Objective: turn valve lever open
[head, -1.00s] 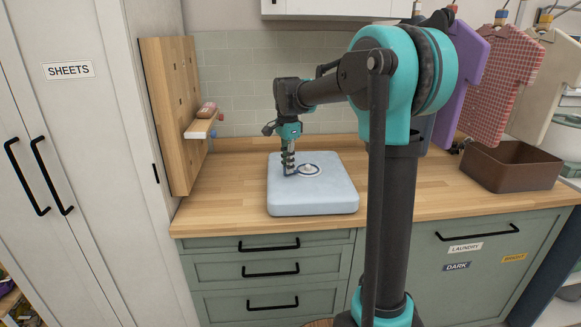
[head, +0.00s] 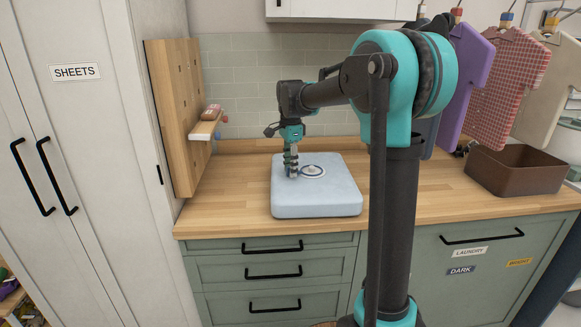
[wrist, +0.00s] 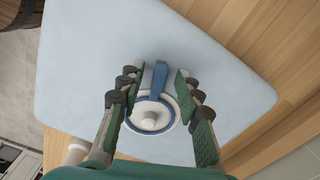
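The valve has a blue lever (wrist: 159,78) and a white round base with a blue ring and a white centre knob (wrist: 149,121). It is set on a pale blue block (head: 325,202) on the wooden counter. In the wrist view the lever points up and away from the knob. My gripper (wrist: 154,82) is open, with one green-padded finger on each side of the lever and a gap visible on both sides. In the head view my gripper (head: 291,173) is low over the block at the valve's left, and hides part of it.
A wooden pegboard with a small shelf (head: 206,128) stands at the left of the counter (head: 233,190). A brown bin (head: 515,170) stands at the right, below hanging clothes (head: 508,85). The counter around the block is mostly clear.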

